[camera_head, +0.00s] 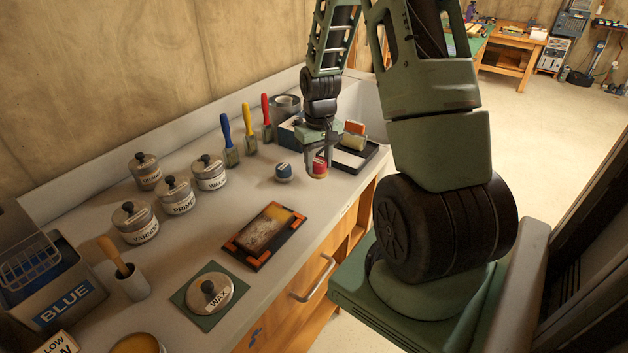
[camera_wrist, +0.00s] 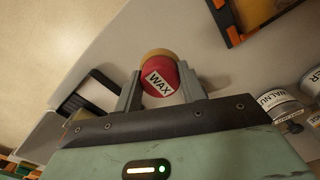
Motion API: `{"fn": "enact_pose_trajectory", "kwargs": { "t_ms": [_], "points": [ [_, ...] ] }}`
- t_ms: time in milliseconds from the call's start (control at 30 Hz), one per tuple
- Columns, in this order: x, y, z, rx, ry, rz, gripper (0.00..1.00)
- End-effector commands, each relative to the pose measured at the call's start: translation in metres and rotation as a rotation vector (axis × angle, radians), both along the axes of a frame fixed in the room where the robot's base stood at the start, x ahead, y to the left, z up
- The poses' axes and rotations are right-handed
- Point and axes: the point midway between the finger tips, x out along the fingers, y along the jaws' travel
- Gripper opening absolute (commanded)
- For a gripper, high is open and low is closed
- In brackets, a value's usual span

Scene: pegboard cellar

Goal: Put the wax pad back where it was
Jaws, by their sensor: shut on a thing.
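The wax pad (camera_wrist: 161,82) is a round red pad with a tan face and a white label reading WAX. In the wrist view it sits between the two fingers of my gripper (camera_wrist: 160,88), which is shut on it. In the head view my gripper (camera_head: 318,162) is over the far part of the worktop, with the red wax pad (camera_head: 319,170) at its fingertips. I cannot tell whether the pad touches the worktop.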

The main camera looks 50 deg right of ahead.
Motion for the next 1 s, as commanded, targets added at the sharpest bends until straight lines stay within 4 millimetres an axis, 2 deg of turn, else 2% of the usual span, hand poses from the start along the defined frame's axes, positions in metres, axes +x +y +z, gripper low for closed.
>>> {"fn": "enact_pose_trajectory", "kwargs": {
  "t_ms": [500, 833, 867, 933, 1000],
  "points": [
    [0.000, 0.001, -0.059, 0.000, 0.001, 0.001, 0.07],
    [0.000, 0.000, -0.063, -0.001, -0.001, 0.001, 0.07],
    [0.000, 0.000, -0.063, -0.001, -0.001, 0.001, 0.43],
    [0.000, 0.000, -0.062, -0.001, -0.001, 0.001, 0.62],
    [0.000, 0.000, -0.062, -0.001, -0.001, 0.001, 0.64]
  ]
}}
